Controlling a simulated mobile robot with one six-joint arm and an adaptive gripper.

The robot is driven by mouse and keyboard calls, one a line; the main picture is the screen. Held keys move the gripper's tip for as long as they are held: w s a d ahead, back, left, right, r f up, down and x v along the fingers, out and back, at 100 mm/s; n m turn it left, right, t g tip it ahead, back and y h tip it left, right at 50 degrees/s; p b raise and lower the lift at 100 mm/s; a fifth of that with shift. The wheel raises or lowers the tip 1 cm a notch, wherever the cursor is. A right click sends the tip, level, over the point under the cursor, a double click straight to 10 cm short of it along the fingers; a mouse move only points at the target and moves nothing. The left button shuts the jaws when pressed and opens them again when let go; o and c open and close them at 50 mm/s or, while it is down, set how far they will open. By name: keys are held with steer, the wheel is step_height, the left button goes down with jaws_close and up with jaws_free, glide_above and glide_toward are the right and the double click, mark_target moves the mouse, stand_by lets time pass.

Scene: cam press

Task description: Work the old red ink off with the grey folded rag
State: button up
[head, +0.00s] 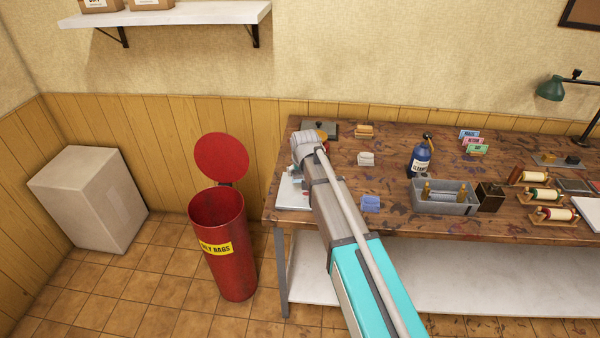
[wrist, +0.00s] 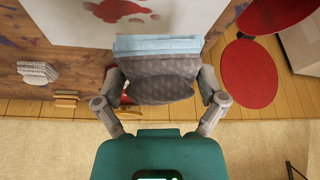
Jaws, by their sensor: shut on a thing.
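In the wrist view my gripper (wrist: 160,84) is shut on a folded rag (wrist: 155,72), grey and speckled, with pale blue layers along its far edge. I cannot tell whether those layers are part of the same rag. A white plate (wrist: 62,20) with red ink blotches (wrist: 120,10) lies just beyond the rag. The gap between rag and plate, if any, is unclear. In the head view the plate (head: 290,194) shows at the bench's left end, partly behind my arm, and the fingers and held rag are hidden.
A grey-white folded rag (head: 366,158), a tan one (head: 364,130) and a blue one (head: 370,204) lie on the bench (head: 393,157). A blue bottle (head: 420,160) and grey tray (head: 443,208) stand right. A red bin (head: 222,262) with raised lid (head: 221,157) stands left of the bench.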

mark_target(302, 192)
steer(key=shift+f+b, duration=2.4)
steer(key=shift+f, duration=0.2)
steer(key=shift+f+b, duration=0.95)
steer(key=shift+d, duration=0.1)
steer(key=shift+s+d+r, duration=0.1)
steer(key=shift+d, duration=1.7)
steer(key=shift+d, duration=0.2)
steer(key=shift+s+d, duration=0.1)
steer(key=shift+d, duration=1.65)
steer(key=shift+a, duration=0.1)
